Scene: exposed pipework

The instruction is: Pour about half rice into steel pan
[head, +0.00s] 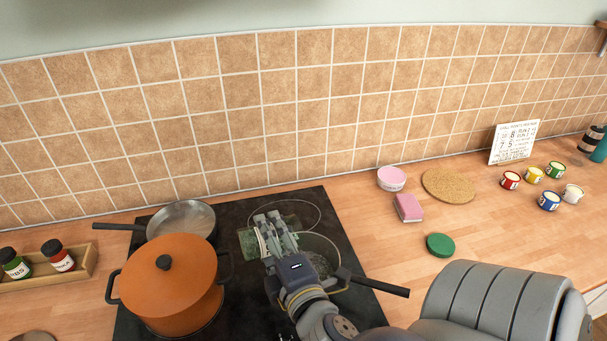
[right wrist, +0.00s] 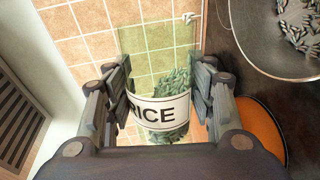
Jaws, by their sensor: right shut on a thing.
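My right gripper (head: 269,218) is shut on a clear, green-tinted rice jar (head: 249,243) over the hob. In the right wrist view the jar (right wrist: 160,112) sits between both fingers, its white label reading RICE, with grey-green grains still inside. Its exact tilt is hard to judge. A steel pan (head: 322,248) with a black handle stands on the hob just right of the jar, partly hidden by my gripper. Loose grains lie in this pan, which also shows in the right wrist view (right wrist: 262,52). My left gripper is out of view.
An orange lidded pot (head: 172,290) stands left of my gripper, with another steel pan (head: 183,217) behind it. A spice rack (head: 75,275) is at far left. On the right are a green lid (head: 440,245), a pink sponge (head: 408,208), a cork mat (head: 448,186) and several small tins.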

